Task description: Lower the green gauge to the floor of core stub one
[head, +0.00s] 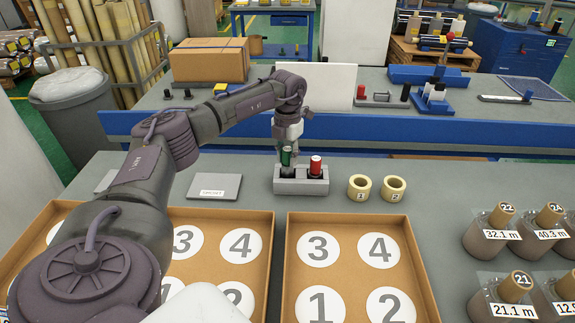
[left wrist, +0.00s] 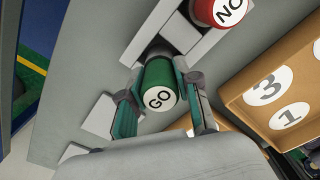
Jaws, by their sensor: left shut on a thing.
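The green gauge (head: 287,157), marked GO on its end in the left wrist view (left wrist: 159,98), is upright at the left place of a grey two-place holder (head: 301,187). My left gripper (left wrist: 160,96) is shut on it, with a finger on each side. I cannot tell whether its lower end is still seated or slightly raised. The red gauge (head: 315,166) stands in the holder's right place and shows in the left wrist view (left wrist: 224,11). Core stub one (head: 359,196), a short tan ring marked 1, stands right of the holder. My right gripper is not in view.
Core stub two (head: 393,197) stands right of stub one. Cardboard trays with numbered circles (head: 281,272) lie in front. Wrapped rolls (head: 487,236) with length labels stand at the right. A grey plate (head: 212,187) lies left of the holder.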

